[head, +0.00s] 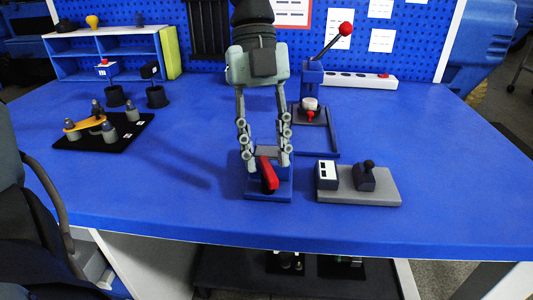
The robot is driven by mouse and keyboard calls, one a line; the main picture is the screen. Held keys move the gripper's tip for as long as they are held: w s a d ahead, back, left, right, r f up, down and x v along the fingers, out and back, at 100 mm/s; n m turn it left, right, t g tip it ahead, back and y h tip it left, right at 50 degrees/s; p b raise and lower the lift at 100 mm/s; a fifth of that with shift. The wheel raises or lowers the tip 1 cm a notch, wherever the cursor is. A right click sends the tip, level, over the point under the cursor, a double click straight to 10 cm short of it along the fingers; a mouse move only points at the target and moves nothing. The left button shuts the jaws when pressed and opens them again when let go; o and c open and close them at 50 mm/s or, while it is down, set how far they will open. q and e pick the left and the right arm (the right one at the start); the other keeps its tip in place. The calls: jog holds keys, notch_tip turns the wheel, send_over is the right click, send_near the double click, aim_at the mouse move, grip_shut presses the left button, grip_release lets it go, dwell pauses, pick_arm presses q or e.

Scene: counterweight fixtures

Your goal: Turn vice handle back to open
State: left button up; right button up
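The vice has a blue base (285,189) near the front middle of the bench, with a grey block behind its red handle (267,172). The handle stands tilted, its lower end towards the front edge. My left gripper (267,165) points down over the vice from above. Its two fingers are spread, one on each side of the handle, with space between each finger and the handle. I cannot tell whether either fingertip touches the vice body. My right gripper is not in view.
Right of the vice is a grey plate (385,190) with a white-faced block and a black knob. Behind it stands a lever press with a red-knobbed lever (345,29). A black board (77,137) with grey posts and a yellow arm lies left. Bench between is clear.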

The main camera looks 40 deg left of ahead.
pick_arm(q)
jog(key=shift+s+d+f, duration=0.1)
jog(key=shift+d+f, duration=0.05)
jog(key=shift+f, duration=0.3)
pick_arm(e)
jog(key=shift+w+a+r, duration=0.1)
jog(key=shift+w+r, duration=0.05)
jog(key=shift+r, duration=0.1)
pick_arm(q)
jog(key=shift+c, duration=0.3)
grip_shut()
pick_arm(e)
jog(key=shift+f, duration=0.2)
